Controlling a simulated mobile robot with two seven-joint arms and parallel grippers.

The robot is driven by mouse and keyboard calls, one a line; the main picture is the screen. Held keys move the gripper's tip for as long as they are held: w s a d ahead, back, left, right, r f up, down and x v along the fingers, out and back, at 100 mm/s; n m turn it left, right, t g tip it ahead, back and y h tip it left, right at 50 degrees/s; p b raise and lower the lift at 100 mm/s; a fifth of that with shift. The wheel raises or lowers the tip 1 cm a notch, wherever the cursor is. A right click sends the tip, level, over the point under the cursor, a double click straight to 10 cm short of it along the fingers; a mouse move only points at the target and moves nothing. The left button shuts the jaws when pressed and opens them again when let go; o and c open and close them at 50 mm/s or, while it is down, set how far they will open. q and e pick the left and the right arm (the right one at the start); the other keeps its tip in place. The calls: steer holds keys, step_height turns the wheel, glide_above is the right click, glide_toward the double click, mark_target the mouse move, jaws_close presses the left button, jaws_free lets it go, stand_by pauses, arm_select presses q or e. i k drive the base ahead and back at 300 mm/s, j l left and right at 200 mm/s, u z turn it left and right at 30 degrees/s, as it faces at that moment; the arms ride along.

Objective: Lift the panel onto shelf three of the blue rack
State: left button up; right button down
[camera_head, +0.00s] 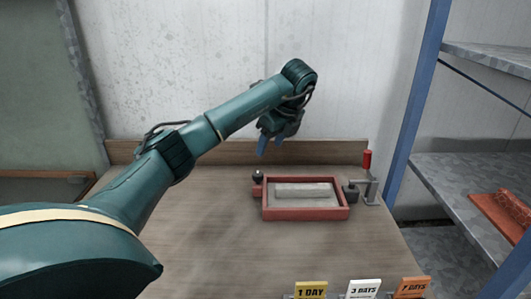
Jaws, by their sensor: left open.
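A grey panel (303,190) lies inside a shallow red frame (305,214) on the wooden table. My left gripper (271,147) is open and empty, with its blue fingertips pointing down. It is above and behind the frame's left part, apart from the panel. The blue rack (413,95) stands to the right of the table; its blue posts and several grey shelves show, partly cut off by the picture edge. My right gripper is not in view.
A reddish slab (504,213) lies on a rack shelf (448,178). Day signs (363,289) line the front edge. The table's left side is clear.

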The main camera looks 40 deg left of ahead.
mark_target(279, 195)
steer(key=k, duration=1)
